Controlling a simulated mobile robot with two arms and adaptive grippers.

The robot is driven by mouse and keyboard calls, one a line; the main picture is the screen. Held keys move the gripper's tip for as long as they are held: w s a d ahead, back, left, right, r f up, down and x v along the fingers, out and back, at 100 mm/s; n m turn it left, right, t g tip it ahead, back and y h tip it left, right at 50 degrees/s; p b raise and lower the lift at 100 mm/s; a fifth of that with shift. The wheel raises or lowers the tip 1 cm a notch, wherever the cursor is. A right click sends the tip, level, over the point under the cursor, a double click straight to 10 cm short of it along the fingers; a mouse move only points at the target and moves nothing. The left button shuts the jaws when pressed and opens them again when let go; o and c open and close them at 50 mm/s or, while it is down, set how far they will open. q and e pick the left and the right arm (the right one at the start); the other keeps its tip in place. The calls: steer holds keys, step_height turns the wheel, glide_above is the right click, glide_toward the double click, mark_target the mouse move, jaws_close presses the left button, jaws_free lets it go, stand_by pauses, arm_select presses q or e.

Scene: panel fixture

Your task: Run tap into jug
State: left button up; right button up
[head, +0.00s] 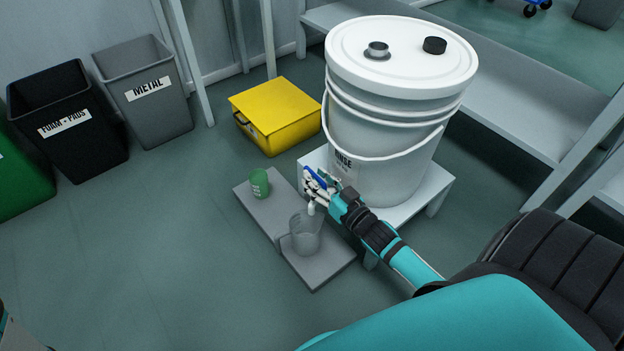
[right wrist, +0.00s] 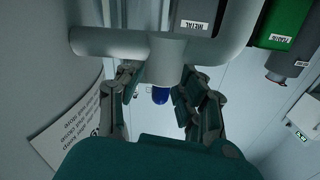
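A white lidded bucket (head: 385,125) labelled RINSE stands on a low white stand (head: 413,208) in the head view. Its white tap, with a blue lever (head: 316,178), sticks out at the front left; the spout (head: 311,207) points down over the jug. The clear grey jug (head: 305,234) stands upright on a grey board; I cannot make out any water. My right gripper (head: 325,186) is at the tap. In the right wrist view its fingers (right wrist: 160,92) are apart, with the blue lever (right wrist: 160,96) between them; contact is unclear.
The grey board (head: 319,270) also holds a green cup (head: 260,184). A yellow box (head: 277,115) sits behind. Bins marked METAL (head: 146,105) and FOAM + PADS (head: 62,140) stand at left. A grey bench (head: 500,85) runs behind the bucket. The left floor is clear.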

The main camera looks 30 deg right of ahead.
steer(key=shift+w+b, duration=0.3)
steer(key=shift+w, duration=0.85)
jaws_close()
